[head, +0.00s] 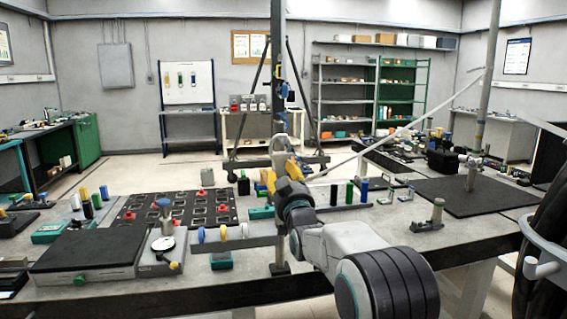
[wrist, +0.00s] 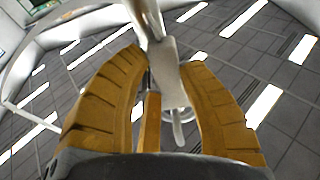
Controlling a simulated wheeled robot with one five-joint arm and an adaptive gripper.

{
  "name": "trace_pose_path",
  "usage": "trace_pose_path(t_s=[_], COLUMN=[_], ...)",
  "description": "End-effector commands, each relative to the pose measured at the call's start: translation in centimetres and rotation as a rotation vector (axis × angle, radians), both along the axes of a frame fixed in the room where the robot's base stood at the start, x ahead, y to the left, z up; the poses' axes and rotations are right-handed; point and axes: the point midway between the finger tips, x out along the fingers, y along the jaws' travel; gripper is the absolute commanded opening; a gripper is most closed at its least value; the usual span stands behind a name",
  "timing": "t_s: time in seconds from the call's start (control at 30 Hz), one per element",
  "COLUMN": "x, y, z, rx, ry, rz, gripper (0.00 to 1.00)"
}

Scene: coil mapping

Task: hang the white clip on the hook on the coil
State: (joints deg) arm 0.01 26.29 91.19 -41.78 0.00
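The pale grey-white clip (wrist: 166,75) is in the middle of the wrist view, between the orange fingers of my gripper (wrist: 164,68). The fingertips close on its upper part, and its narrow tail hangs down between them. In the head view my gripper (head: 281,162) points upward, with the clip (head: 280,145) at its tips. A vertical metal pole (head: 278,50) rises directly behind it. In the wrist view a grey rod (wrist: 145,14) meets or overlaps the clip's top; contact cannot be told. I cannot make out the hook clearly.
The crowded bench (head: 335,233) holds a black grid board (head: 128,211), several coloured cylinders and a black plate (head: 455,196). A slanted pale rod (head: 415,122) crosses right of my gripper. A large dark ring (head: 540,235) stands at the right edge.

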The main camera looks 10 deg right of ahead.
Motion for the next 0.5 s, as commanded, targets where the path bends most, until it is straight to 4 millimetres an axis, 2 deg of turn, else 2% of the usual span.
trace_pose_path(t_s=[0.1, 0.5], x=[0.00, -0.11], y=[0.02, 0.00], z=[0.02, 0.19], rx=[0.000, 0.000], ry=[0.000, -0.002], rz=[0.000, 0.000], gripper=[0.01, 0.00])
